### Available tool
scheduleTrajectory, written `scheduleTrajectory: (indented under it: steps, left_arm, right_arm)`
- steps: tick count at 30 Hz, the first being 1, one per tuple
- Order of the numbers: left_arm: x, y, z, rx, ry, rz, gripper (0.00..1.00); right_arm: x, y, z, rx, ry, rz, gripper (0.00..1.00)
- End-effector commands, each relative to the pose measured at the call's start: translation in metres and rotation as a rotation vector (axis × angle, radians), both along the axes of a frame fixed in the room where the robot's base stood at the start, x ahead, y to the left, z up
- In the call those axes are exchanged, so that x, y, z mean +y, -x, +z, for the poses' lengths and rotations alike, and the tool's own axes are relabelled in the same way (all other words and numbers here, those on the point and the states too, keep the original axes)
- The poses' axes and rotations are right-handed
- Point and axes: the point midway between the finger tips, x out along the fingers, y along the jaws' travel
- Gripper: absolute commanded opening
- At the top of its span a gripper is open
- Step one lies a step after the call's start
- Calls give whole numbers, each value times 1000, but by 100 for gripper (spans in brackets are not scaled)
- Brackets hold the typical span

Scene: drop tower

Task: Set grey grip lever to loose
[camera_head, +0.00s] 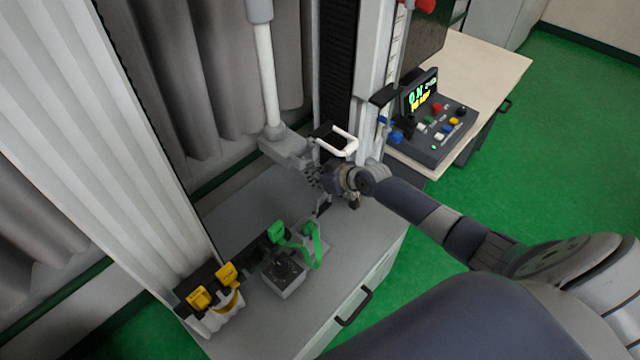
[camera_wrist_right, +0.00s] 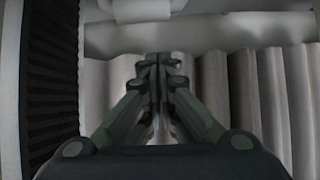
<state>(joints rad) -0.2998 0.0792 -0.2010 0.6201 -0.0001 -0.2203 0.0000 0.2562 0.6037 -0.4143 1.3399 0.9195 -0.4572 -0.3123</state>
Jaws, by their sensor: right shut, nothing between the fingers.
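A white vertical rod (camera_head: 266,75) comes down into a grey grip block (camera_head: 282,148) on the tower. I cannot clearly tell the grey grip lever apart from this block, nor which setting it has. My right gripper (camera_head: 314,178) is at the lower right of the block, close to it; I cannot tell whether they touch. In the right wrist view the right gripper (camera_wrist_right: 157,62) has its fingers together, with nothing seen between them. A pale grey part (camera_wrist_right: 190,36) crosses behind the fingertips. My left gripper is not in view.
A white loop handle (camera_head: 340,146) sits just above my right gripper. Below are a grey box with a green strap (camera_head: 316,245) and yellow clips (camera_head: 228,275) on the grey cabinet (camera_head: 325,315). A control panel (camera_head: 436,138) stands right. Grey curtains (camera_head: 185,80) hang behind.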

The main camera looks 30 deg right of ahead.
Motion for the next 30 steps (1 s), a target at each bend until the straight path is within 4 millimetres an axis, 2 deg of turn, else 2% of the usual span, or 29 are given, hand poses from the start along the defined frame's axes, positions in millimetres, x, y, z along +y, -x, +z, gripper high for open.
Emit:
scheduleTrajectory:
  steps: [2, 6, 12, 24, 30]
  left_arm:
    - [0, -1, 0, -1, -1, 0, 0]
    - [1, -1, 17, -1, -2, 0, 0]
    - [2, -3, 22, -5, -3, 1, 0]
    - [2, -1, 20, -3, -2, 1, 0]
    - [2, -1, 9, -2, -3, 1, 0]
  right_arm:
    - [4, -9, -6, 0, -1, -1, 0]
    - [-5, 13, -10, 5, 3, 0, 0]
    - [-9, 27, -16, 2, 1, 1, 0]
    - [-10, 28, -18, 0, 1, 1, 0]
    - [-11, 23, -21, -13, -3, 0, 0]
